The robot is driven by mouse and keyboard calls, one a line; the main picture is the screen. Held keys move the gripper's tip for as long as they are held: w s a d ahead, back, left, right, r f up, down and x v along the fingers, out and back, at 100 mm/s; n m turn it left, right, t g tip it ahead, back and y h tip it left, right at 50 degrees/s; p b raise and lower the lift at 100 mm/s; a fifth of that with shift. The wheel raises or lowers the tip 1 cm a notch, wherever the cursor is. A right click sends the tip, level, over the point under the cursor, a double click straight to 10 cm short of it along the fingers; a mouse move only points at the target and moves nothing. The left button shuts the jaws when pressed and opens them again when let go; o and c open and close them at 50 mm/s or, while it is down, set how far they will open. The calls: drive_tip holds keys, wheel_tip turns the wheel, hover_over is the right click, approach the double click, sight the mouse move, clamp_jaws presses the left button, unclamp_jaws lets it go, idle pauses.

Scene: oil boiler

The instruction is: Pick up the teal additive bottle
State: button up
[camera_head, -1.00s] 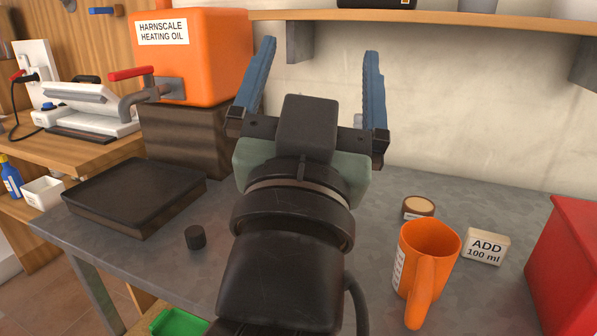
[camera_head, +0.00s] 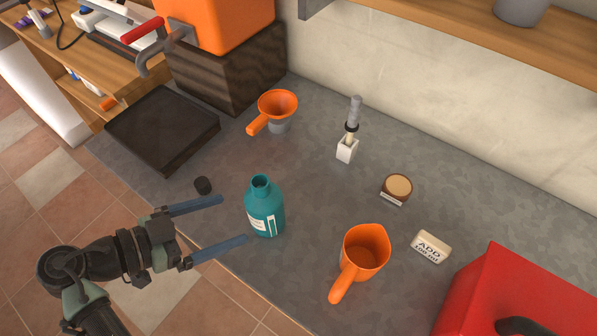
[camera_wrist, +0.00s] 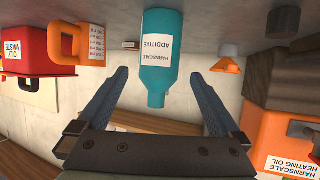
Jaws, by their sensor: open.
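The teal additive bottle (camera_head: 264,208) stands upright and uncapped on the grey bench near its front edge. A white label is on its side. My gripper (camera_head: 234,219) is open, its two blue fingers pointing at the bottle from the left, just short of it in the head view. In the wrist view, which is upside down, the bottle (camera_wrist: 162,55) hangs between the directions of the two spread fingers (camera_wrist: 160,88), with its label reading "HARNSCALE ADDITIVE". Nothing is held.
A small black cap (camera_head: 203,185) lies left of the bottle. An orange jug (camera_head: 366,252) stands to its right, an orange funnel (camera_head: 277,105) behind it. A black tray (camera_head: 163,128), an "ADD 100 ml" block (camera_head: 431,246) and a red bin (camera_head: 520,295) are farther off.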

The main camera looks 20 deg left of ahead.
sight(278, 201)
drive_tip(key=shift+w+d+h, duration=0.25)
drive_tip(key=shift+d+h, duration=0.05)
drive_tip(key=shift+d, duration=0.1)
drive_tip(key=p+x, duration=0.1)
drive_tip(key=x, duration=1)
drive_tip(key=shift+w+f+p, duration=0.3)
drive_tip(key=shift+w, duration=0.05)
drive_tip(key=c, duration=1.5)
